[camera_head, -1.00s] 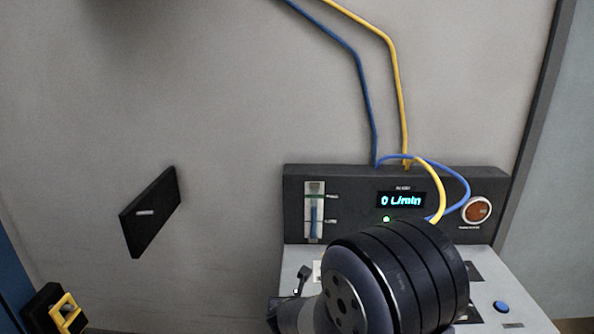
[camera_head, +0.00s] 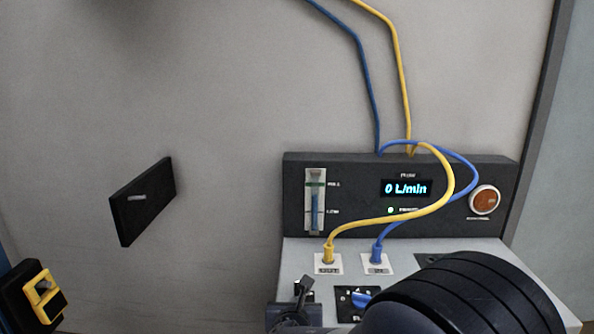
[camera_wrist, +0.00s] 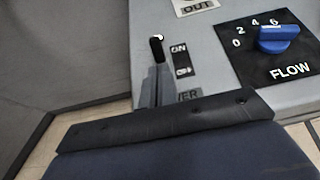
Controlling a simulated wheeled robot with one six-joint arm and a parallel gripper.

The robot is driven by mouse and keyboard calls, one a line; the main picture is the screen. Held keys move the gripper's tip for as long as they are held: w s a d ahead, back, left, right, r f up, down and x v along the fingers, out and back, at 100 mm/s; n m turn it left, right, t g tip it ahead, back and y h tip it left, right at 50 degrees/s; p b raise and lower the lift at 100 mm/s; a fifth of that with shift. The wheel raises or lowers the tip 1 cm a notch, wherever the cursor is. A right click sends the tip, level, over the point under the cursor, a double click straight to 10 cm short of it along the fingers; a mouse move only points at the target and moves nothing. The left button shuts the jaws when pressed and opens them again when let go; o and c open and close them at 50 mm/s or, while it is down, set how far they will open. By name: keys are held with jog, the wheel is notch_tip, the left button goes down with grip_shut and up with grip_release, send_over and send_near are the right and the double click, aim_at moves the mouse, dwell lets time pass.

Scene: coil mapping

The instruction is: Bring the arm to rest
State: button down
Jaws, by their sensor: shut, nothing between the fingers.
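My gripper (camera_wrist: 154,84) shows in the wrist view as narrow grey fingers, shut and empty, past the black edge of its dark body. A black lever (camera_wrist: 157,47) with a pale tip stands just beyond the fingertips, beside an ON label. I cannot tell whether they touch. In the head view the lever (camera_head: 304,287) is at the panel's left front. My dark round arm joint (camera_head: 465,300) covers the panel's right front.
The grey panel (camera_head: 410,246) carries a blue flow knob (camera_wrist: 278,36), a yellow plug (camera_head: 328,253) and a blue plug (camera_head: 377,253). Its display (camera_head: 407,189) reads 0 L/min, with a green light below. A black plate (camera_head: 143,202) is on the wall at left.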

jog(key=shift+s+a+f+t+b, duration=0.1)
jog(key=shift+s+f+t+b, duration=0.6)
jog(key=shift+b, duration=1.65)
jog(key=shift+s+r+p, duration=0.55)
jog(key=shift+s+r, duration=0.15)
jog(key=shift+s, duration=0.7)
jog(key=shift+w, duration=0.1)
jog(key=shift+w+f, duration=0.15)
jog(key=shift+w, duration=0.15)
jog(key=w+p, duration=0.1)
jog(key=w, duration=0.1)
jog(key=shift+w, duration=0.3)
jog(key=w+r+g+p, duration=0.2)
jog(key=g+p, duration=0.1)
jog(key=p, duration=0.8)
jog(key=shift+w+r+p, duration=0.15)
jog(key=shift+p, duration=0.2)
jog(key=g+p, duration=0.1)
jog(key=p, duration=0.3)
jog(key=shift+w+r, duration=0.3)
jog(key=shift+r, duration=0.1)
jog(key=p, duration=0.1)
jog(key=g+p, duration=0.1)
jog(key=shift+w+r+p, duration=0.15)
jog(key=shift+r+p, duration=0.1)
jog(key=shift+p, duration=0.05)
